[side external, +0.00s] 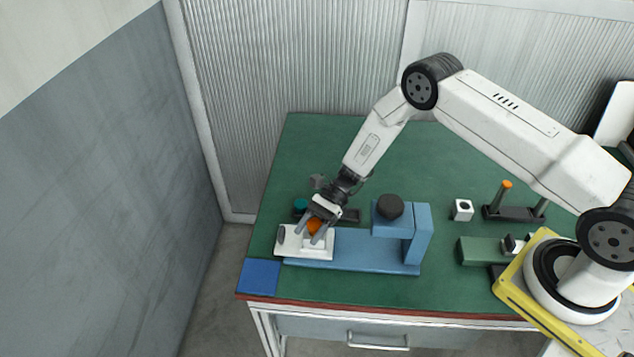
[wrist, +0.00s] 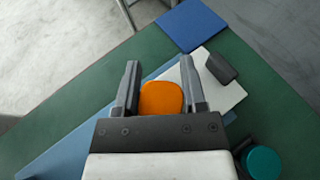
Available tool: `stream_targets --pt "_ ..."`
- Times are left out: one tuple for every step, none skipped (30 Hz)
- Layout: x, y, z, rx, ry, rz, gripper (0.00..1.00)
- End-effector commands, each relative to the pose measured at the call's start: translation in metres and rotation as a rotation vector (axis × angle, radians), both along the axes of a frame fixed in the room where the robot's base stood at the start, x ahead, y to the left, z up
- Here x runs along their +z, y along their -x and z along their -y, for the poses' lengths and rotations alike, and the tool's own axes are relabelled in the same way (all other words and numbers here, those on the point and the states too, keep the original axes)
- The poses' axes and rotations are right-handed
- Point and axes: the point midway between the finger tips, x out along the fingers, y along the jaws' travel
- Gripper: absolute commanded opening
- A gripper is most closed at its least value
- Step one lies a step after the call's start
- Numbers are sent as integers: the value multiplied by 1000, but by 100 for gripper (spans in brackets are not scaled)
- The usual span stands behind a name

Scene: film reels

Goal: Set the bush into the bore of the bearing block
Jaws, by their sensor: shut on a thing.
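My gripper (side external: 317,229) is low over the white plate at the left end of the blue press-like frame. It is shut on an orange rounded piece (side external: 315,227), which also shows between the two fingers in the wrist view (wrist: 161,98). I take this piece to be the bush, but its full shape is hidden. Its underside is hidden too, so I cannot tell whether it touches the white plate (side external: 290,240). A small white block (side external: 457,215) with a dark round hole, seemingly the bearing block, stands on the green table right of the blue frame, away from my gripper.
The blue frame (side external: 350,252) has an upright arm with a black knob (side external: 390,206). A teal round thing (wrist: 262,163) stands beside the white plate. A blue pad (side external: 260,277) lies at the front left corner. A dark rack (side external: 513,213) and a green block (side external: 480,250) are at the right.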

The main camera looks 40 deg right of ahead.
Motion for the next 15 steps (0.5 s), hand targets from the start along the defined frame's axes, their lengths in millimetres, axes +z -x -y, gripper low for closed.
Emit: stream_targets --pt "-1 0 0 0 0 0 0" --pt "-1 0 0 0 0 0 56" --pt "-1 0 0 0 0 1 68" --pt "-1 0 0 0 0 1 68" --pt "-1 0 0 0 0 1 68" --pt "-1 0 0 0 0 1 68" --pt "-1 0 0 0 0 1 68" --pt "-1 0 0 0 0 1 68" --pt "-1 0 0 0 0 1 68" --pt "-1 0 0 0 0 1 68" --pt "-1 0 0 0 0 1 68" --pt "-1 0 0 0 0 1 68" --pt "0 0 0 0 0 1 68" --pt "0 0 1 -1 0 1 68" --pt "0 -1 2 -1 0 1 68"
